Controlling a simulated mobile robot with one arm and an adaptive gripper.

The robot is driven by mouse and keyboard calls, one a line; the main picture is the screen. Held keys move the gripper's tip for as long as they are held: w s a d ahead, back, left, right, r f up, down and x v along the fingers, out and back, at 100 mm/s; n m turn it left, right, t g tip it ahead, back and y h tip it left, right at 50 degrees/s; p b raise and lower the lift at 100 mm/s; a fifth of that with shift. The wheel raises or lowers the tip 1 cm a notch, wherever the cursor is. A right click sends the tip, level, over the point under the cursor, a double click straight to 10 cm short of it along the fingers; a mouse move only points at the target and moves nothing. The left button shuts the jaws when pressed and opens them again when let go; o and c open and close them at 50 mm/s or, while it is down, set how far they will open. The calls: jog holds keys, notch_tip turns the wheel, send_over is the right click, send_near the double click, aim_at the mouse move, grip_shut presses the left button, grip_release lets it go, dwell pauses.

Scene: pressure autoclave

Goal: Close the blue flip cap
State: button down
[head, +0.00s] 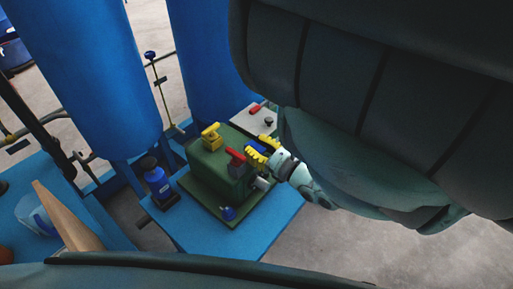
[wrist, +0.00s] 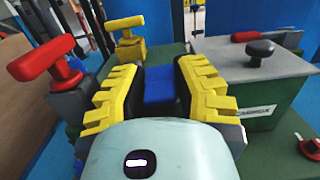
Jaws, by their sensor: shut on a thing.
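The blue flip cap (wrist: 160,84) shows between the yellow finger pads of my gripper (wrist: 160,96) in the wrist view. My gripper is shut on it, with a pad on each side. In the head view a bit of the blue cap (head: 253,146) shows at the fingertips of my gripper (head: 263,145), over the right edge of the green box (head: 208,164). The pads and wrist hide much of the cap and what lies under it. I cannot tell the cap's angle.
A red T-handle (wrist: 45,60) and a yellow T-handle (wrist: 126,24) stand left of my gripper. A grey-topped box with a black knob (wrist: 260,48) stands to the right. A dark blue bottle (head: 157,180) stands left of the green box.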

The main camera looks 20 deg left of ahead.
jog(key=c, duration=0.7)
grip_release()
jog(key=shift+a, duration=0.1)
jog(key=shift+c, duration=0.2)
jog(key=v, duration=1.2)
